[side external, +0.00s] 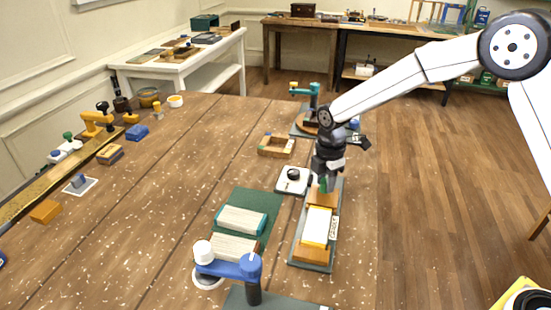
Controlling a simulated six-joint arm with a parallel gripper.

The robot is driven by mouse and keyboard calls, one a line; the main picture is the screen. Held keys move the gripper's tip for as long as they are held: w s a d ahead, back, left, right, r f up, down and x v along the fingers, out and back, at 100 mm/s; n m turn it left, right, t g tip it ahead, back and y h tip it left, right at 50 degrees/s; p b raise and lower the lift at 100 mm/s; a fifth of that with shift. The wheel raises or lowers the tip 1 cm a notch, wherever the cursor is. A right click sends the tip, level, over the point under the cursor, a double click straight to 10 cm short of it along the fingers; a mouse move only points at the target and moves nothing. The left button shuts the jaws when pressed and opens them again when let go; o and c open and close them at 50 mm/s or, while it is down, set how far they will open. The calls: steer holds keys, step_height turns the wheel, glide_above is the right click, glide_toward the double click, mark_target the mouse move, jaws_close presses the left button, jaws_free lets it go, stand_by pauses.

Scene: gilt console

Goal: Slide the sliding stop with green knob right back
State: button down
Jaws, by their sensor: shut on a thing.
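The sliding stop's green knob (323,186) shows at the tips of my gripper (325,182), near the far end of a long narrow base (312,265). My gripper points down and is shut on the knob, which it partly hides. An orange-brown block (322,197) sits just below the knob on the base. A white and yellow piece (317,226) and another orange block (313,252) lie on the base nearer the camera. The far end of the base is hidden behind my gripper.
A blue-armed device (230,267) stands at the front. A wooden tray (276,146) and teal-topped device (305,90) stand behind. The table's right edge is close.

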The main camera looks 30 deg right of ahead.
steer(key=shift+w+d+r, duration=0.1)
steer(key=shift+w+d, duration=0.65)
steer(key=shift+w, duration=0.1)
steer(key=shift+c, duration=1.9)
jaws_free()
step_height(320, 180, up, 8)
steer(key=shift+s+d, duration=0.1)
steer(key=shift+s, duration=0.05)
